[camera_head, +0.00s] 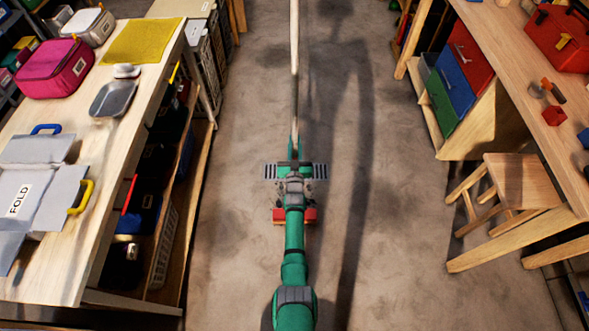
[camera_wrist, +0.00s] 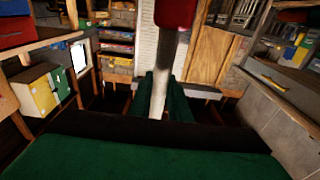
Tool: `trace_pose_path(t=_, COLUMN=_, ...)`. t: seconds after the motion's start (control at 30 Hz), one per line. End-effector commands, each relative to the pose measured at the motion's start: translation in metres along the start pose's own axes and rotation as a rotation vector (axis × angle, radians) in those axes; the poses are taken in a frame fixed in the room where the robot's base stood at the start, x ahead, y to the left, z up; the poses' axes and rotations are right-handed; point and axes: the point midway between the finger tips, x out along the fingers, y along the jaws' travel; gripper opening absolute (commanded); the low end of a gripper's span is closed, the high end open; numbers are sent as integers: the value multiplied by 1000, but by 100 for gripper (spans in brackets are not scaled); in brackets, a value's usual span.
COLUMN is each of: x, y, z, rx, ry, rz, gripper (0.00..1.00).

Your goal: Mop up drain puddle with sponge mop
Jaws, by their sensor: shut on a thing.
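My gripper (camera_head: 294,152) is shut on the pale handle (camera_head: 295,70) of the sponge mop, which runs up toward the top edge in the head view. In the wrist view the handle (camera_wrist: 163,85) sits between my green fingers, with a red part (camera_wrist: 176,14) at its upper end. A red block with a paler lower edge (camera_head: 310,215), likely the mop head, shows on both sides of my arm. A striped grey grate (camera_head: 320,171), likely the drain, shows beside my wrist. My arm hides much of both. I cannot make out the puddle's outline.
A second bench (camera_head: 520,50) with drawers, a red toolbox and a wooden stool (camera_head: 515,182) stands right. The concrete floor (camera_head: 400,220) between them is clear.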

Motion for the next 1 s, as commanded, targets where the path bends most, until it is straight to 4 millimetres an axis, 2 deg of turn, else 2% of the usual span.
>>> trace_pose_path(t=0.13, x=1, y=4, z=-2, rx=-1, ry=4, rz=5, gripper=0)
trace_pose_path(t=0.57, x=0, y=-2, z=0, rx=0, ry=3, rz=-3, gripper=0)
trace_pose_path(t=1.0, x=-22, y=-2, z=27, rx=0, ry=8, rz=-2, gripper=0)
